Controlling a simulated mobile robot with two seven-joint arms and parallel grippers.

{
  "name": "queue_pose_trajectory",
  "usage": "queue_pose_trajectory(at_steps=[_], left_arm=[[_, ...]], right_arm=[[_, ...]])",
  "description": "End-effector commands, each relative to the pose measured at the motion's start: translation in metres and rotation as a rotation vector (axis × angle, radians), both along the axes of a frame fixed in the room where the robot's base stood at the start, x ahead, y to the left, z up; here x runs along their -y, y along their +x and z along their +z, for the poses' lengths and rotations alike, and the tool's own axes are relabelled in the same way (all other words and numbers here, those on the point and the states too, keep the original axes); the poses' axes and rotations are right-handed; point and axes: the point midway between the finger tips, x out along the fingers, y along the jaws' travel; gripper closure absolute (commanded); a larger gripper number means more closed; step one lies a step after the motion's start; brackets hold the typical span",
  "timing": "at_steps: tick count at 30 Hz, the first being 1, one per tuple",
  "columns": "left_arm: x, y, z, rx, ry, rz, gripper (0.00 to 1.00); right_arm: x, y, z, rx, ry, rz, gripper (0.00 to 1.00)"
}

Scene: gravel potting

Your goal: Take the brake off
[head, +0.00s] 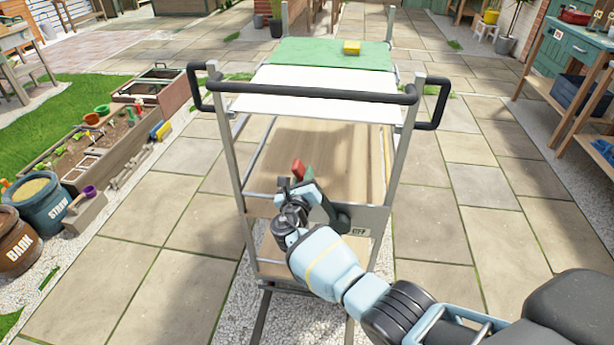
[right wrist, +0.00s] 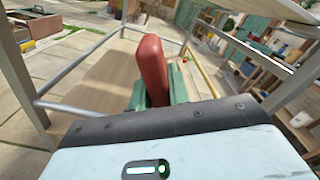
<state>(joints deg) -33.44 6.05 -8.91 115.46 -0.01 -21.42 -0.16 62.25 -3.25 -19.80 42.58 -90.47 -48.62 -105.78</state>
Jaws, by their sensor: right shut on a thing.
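A cart (head: 384,225) with a metal frame, a black push bar and wooden shelves stands in the middle of the head view. My right gripper (head: 302,178) is at the near end of the cart, below the push bar. Its green fingers (right wrist: 158,92) are shut on a red brake handle (right wrist: 151,66), one on each side. The handle's red top also shows in the head view (head: 298,168); its lower part is hidden by my gripper. A small label (head: 360,231) is on the cart's end plate, too small to read surely. My left gripper is not in view.
Planter boxes (head: 120,150) and tubs (head: 40,200) stand at the left. A workbench (head: 565,85) stands at the right. The paving beside the cart is clear.

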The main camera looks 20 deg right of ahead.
Motion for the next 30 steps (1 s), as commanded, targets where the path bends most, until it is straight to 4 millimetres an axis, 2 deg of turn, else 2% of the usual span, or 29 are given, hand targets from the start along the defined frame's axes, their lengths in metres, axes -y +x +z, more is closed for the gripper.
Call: queue_pose_trajectory(at_steps=[9, 10, 15, 25, 30], left_arm=[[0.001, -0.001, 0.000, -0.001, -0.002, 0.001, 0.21], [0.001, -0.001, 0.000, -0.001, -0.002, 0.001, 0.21], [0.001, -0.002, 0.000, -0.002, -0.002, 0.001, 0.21], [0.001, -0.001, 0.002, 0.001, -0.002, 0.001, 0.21], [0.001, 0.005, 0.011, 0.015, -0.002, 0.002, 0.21]], right_arm=[[-0.002, 0.000, -0.002, -0.009, -0.006, 0.005, 1.00], [-0.002, 0.000, -0.003, -0.009, -0.006, 0.005, 0.81], [-0.002, 0.000, -0.002, -0.007, -0.005, 0.004, 0.60], [-0.003, -0.002, -0.001, -0.004, -0.004, 0.003, 0.60], [-0.012, -0.016, 0.001, -0.004, -0.005, 0.005, 0.60]])
